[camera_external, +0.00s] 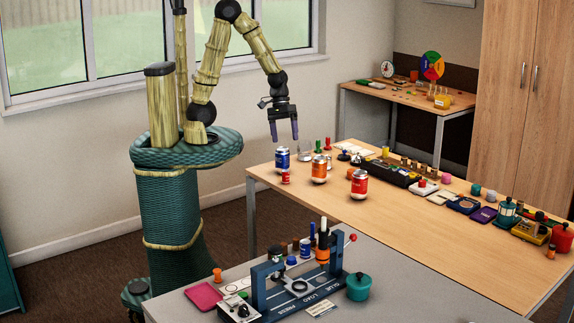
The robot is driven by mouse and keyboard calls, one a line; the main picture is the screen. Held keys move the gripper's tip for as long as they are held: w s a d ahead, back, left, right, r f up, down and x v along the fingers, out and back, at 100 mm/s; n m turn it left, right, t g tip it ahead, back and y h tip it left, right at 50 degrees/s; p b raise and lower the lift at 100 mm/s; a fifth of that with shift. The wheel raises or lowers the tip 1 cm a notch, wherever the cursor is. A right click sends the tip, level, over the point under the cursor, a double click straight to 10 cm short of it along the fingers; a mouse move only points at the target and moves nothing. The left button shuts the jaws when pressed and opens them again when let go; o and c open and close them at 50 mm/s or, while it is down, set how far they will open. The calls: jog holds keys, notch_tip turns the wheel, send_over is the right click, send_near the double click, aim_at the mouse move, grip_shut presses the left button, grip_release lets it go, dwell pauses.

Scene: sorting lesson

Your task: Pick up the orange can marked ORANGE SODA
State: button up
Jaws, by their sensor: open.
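An orange can (319,170) stands upright on the wooden table, between a blue can (282,159) on its left and a red can (359,184) on its right. Its lettering is too small to read. My gripper (284,132) is open and empty, pointing down with purple fingers. It hangs above the far left end of the table, near and above the blue can, and to the upper left of the orange can. It touches none of the cans.
A small red piece (285,177) stands close in front of the blue can. Stamps and a black tray (388,172) are behind and right of the cans. A grey table (400,285) with a blue press frame (262,290) is in front. Wood is bare right of the red can.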

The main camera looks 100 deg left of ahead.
jog(key=w+a+f+n+t+h+b, duration=0.25)
jog(key=w+f+n+b, duration=0.2)
jog(key=f+n, duration=0.25)
jog(key=n+t+y+b, duration=0.2)
jog(key=n+t+b, duration=0.6)
jog(key=n, duration=0.4)
send_over(323, 157)
jog(key=s+d+b, duration=0.1)
jog(key=s+d, duration=0.2)
jog(key=d, duration=0.4)
notch_tip(323, 157, down, 6)
jog(key=a+n, duration=0.1)
jog(key=a, duration=0.1)
jog(key=a+n+y+b, duration=0.1)
jog(key=a+n, duration=0.1)
jog(key=a+n+t+y+b, duration=0.1)
jog(key=a, duration=0.2)
jog(key=shift+w+f, duration=0.2)
jog(key=shift+w, duration=0.05)
jog(key=shift+r+n, duration=0.1)
jog(key=shift+n, duration=0.2)
jog(key=shift+f, duration=1.7)
